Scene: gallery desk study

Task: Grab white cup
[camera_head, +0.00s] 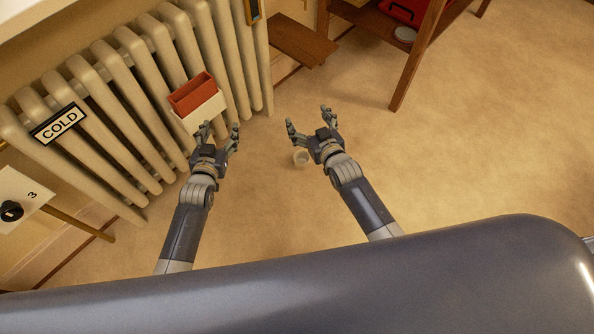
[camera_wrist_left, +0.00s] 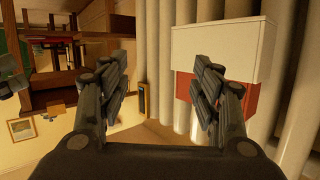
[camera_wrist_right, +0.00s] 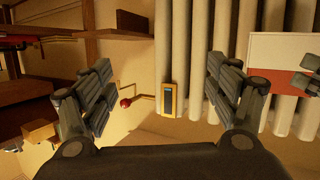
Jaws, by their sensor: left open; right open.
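My left gripper (camera_head: 218,132) is open and empty in front of the radiator, near a white and red box. In the left wrist view its fingers (camera_wrist_left: 163,85) are spread with nothing between them. Neither wrist view shows the cup clearly.
A radiator (camera_head: 115,95) with a COLD sign (camera_head: 59,123) runs along the left. The white and red box (camera_head: 198,103) is against it. A wooden board (camera_head: 300,42) and a wooden table leg (camera_head: 417,55) stand at the back. The floor (camera_head: 480,140) at right is clear.

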